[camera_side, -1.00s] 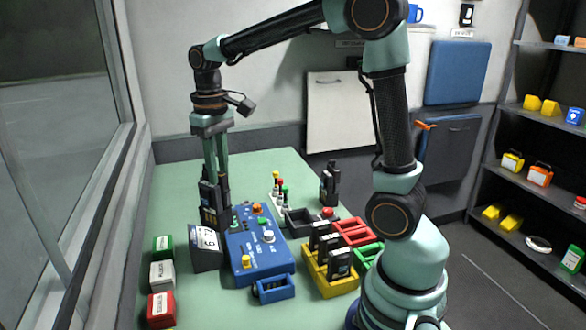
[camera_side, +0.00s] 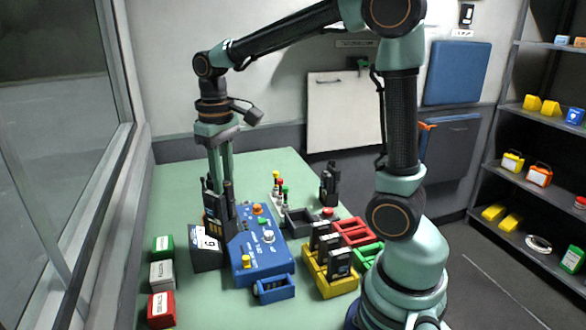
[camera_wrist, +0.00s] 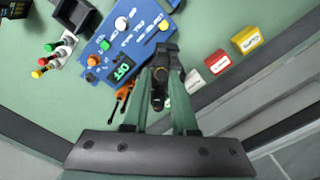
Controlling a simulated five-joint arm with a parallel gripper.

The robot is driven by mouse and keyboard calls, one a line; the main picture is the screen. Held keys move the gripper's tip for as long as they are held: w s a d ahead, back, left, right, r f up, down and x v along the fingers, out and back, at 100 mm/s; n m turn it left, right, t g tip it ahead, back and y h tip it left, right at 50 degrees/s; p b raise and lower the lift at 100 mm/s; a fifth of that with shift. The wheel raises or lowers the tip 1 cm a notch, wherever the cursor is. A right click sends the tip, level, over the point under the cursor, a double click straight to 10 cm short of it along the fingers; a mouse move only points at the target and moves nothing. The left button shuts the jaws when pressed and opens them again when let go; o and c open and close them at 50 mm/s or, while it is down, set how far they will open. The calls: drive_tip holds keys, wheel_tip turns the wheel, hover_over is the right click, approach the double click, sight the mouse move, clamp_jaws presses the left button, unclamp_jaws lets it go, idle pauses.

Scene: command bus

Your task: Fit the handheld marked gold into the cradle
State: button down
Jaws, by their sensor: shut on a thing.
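My gripper (camera_side: 222,182) is shut on a black handheld (camera_side: 214,208) that has a small gold-coloured patch on its front. The handheld is upright, above the left back edge of the blue console. In the wrist view the fingers (camera_wrist: 160,92) close on a dark body, mostly hidden between them. A black box (camera_side: 206,259) with a white numbered label stands just below and left of the handheld; it may be the cradle, but I cannot tell. The handheld's lower end overlaps this box in the side view, and whether they touch is unclear.
The blue console (camera_side: 262,249) has coloured knobs. A yellow rack (camera_side: 333,287) holds several black handhelds. A blue tray (camera_side: 274,290), red crate (camera_side: 352,231) and grey tray (camera_side: 298,222) stand nearby. Green, white and red boxes (camera_side: 161,308) line the left. Another black device (camera_side: 328,185) stands behind.

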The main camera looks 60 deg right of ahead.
drive_tip(key=s+d+f+m, duration=0.1)
drive_tip(key=s+d+m, duration=0.3)
drive_tip(key=d, duration=0.7)
drive_tip(key=s+d+f+m, duration=0.1)
drive_tip(key=s+d+m, duration=0.35)
drive_tip(key=d, duration=0.55)
drive_tip(key=shift+s+d+f, duration=0.1)
drive_tip(key=shift+f, duration=1.1)
drive_tip(key=shift+d+f, duration=0.1)
drive_tip(key=shift+f, duration=3.2)
drive_tip(key=c, duration=0.6)
unclamp_jaws()
drive_tip(key=o, duration=0.3)
